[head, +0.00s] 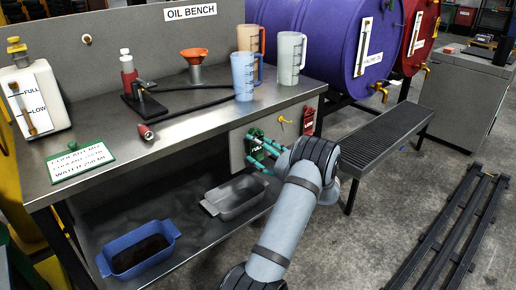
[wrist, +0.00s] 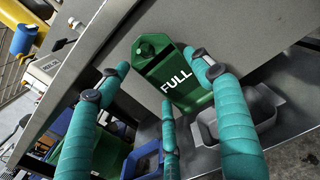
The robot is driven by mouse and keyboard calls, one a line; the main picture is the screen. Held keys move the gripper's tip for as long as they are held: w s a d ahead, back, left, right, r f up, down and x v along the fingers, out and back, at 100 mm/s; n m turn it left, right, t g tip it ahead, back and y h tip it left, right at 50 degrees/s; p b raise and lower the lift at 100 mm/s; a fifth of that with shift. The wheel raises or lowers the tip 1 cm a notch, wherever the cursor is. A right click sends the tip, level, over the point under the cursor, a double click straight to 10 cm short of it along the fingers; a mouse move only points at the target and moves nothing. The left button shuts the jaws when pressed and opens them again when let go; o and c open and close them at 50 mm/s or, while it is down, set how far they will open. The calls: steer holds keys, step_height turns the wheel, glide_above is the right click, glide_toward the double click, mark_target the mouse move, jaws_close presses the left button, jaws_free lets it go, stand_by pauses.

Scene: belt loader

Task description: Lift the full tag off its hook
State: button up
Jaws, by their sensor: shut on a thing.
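The full tag (wrist: 180,78) is a green plate lettered FULL in white. In the wrist view it sits between the teal fingers of my gripper (wrist: 163,80), which is shut on it. Its narrow top end (wrist: 145,47) has a round spot. I cannot tell whether that is a hole or the hook's end. In the head view the green tag (head: 253,147) is at the bench's front panel (head: 236,157), partly covered by my gripper (head: 263,155). Its hook cannot be made out clearly, nor whether the tag is clear of it.
A yellow hook (head: 283,121) and a red tag (head: 308,121) are on the panel to the right. A grey tray (head: 238,212) and a blue tray (head: 109,264) stand on the lower shelf. A grated bench (head: 385,143) stands at the right.

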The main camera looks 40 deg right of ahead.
steer(key=shift+s+r, duration=0.2)
steer(key=shift+s, duration=0.55)
steer(key=shift+d, duration=0.1)
steer(key=s, duration=0.7)
steer(key=shift+d+r, duration=0.15)
steer(key=shift+r, duration=0.3)
stand_by(0.4)
